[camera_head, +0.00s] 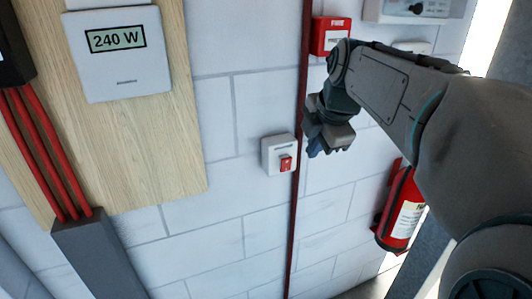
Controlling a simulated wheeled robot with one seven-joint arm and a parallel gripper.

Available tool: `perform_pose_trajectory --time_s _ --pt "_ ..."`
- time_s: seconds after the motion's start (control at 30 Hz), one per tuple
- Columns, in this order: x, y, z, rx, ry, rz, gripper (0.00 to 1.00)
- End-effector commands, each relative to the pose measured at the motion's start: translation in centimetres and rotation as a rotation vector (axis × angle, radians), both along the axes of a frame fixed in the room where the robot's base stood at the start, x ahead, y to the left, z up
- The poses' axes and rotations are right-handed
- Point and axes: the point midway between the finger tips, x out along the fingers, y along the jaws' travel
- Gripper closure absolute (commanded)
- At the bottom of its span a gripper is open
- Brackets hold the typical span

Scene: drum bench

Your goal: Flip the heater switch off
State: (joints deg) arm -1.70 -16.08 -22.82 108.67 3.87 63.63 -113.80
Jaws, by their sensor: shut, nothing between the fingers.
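The heater switch (279,154) is a small white box on the white block wall, with a red rocker (286,163) at its lower right. Which way the rocker is tipped is too small to tell. My gripper (314,151) is shut and empty, just right of the switch in the picture. The dark red vertical pipe shows between them. I cannot tell whether the gripper touches anything. A white meter (115,50) at the upper left reads 240 W.
The meter is on a wooden board (170,150). A thin dark red pipe (292,230) runs down the wall. A red fire box (330,36) is above my gripper, and a fire extinguisher (402,210) stands to the right, partly behind my arm.

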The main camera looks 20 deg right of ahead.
Motion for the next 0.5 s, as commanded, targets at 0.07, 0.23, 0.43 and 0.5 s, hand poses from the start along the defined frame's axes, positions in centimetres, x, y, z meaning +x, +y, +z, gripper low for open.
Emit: perform_pose_trajectory --time_s 0.07,0.23,0.43,0.5 --pt "0.07 -0.11 0.12 -0.006 -0.002 0.011 1.0" --pt "0.07 -0.09 0.14 -0.008 -0.002 0.014 1.0" --pt "0.13 -0.07 -0.04 -0.007 -0.001 0.013 1.0" --pt "0.33 -0.06 -0.47 -0.007 0.0 0.012 1.0"
